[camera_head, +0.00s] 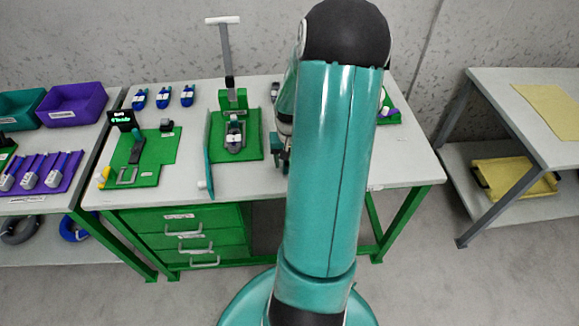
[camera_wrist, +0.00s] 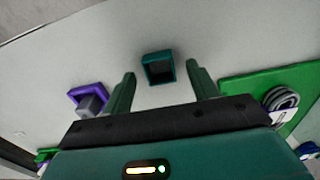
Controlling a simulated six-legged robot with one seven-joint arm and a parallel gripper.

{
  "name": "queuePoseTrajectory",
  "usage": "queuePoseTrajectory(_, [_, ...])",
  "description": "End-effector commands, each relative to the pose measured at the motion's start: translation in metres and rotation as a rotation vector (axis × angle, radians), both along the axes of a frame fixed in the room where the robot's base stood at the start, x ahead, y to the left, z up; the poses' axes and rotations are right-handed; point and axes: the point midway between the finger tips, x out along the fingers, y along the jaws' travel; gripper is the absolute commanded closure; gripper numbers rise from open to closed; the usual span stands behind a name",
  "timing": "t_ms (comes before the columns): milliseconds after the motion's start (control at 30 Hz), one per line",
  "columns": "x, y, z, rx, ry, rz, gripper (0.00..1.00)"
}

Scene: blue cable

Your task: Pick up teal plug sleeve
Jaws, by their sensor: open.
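The teal plug sleeve (camera_wrist: 158,68), a short hollow square piece, lies on the pale table top in the wrist view. My gripper (camera_wrist: 160,76) is open, with one green finger to the left of the sleeve and one to the right. The sleeve shows between and slightly beyond the fingertips; I see no contact, and the height gap is hard to judge. In the head view my gripper (camera_head: 279,155) is low over the table, partly behind my arm. The sleeve is hidden there.
A purple piece with a grey block (camera_wrist: 90,98) lies left of the fingers. A green board (camera_wrist: 285,88) with a grey coil (camera_wrist: 282,98) lies to the right. In the head view, a green press stand (camera_head: 235,145) stands left of my arm. The table's front centre is clear.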

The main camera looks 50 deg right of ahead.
Motion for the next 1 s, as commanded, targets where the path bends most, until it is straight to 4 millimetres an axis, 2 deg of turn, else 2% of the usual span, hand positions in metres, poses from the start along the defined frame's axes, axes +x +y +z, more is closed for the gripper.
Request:
queuePoseTrajectory(100, [0.0,0.0004,-0.0117,0.001,0.0,0.001,0.41])
queuePoseTrajectory(333, [0.0002,0.0002,-0.0127,-0.001,-0.001,0.001,0.41])
queuePoseTrajectory(600, [0.0002,0.0003,-0.0126,0.0,0.0,0.001,0.88])
queuePoseTrajectory(1000, [0.0003,0.0,-0.0065,-0.001,0.0,0.0,0.89])
